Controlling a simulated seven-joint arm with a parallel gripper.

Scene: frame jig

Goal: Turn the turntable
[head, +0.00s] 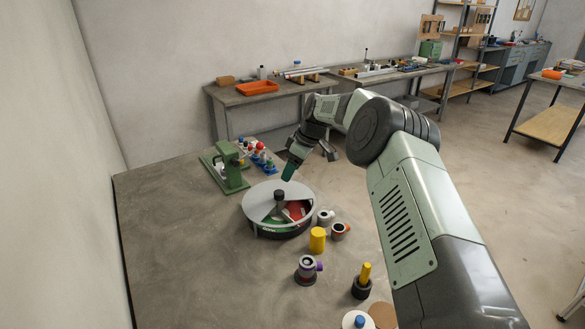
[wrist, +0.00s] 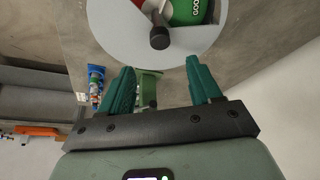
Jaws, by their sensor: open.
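The turntable (head: 262,209) stands on the bench in the head view. It is a round drum with a grey disc on top, cut open on one side to show red and green parts with white lettering inside. A dark upright knob (head: 279,197) stands on the disc. In the wrist view the turntable (wrist: 115,38) fills the top and its knob (wrist: 158,38) points toward me. My gripper (head: 289,174) is above the turntable's far edge.
A green press-like fixture (head: 231,167) and a blue rack of small parts (head: 262,158) stand behind the turntable. A yellow cylinder (head: 317,239), a purple-ended fitting (head: 307,269) and other small parts are in front and right. The bench's left side is clear.

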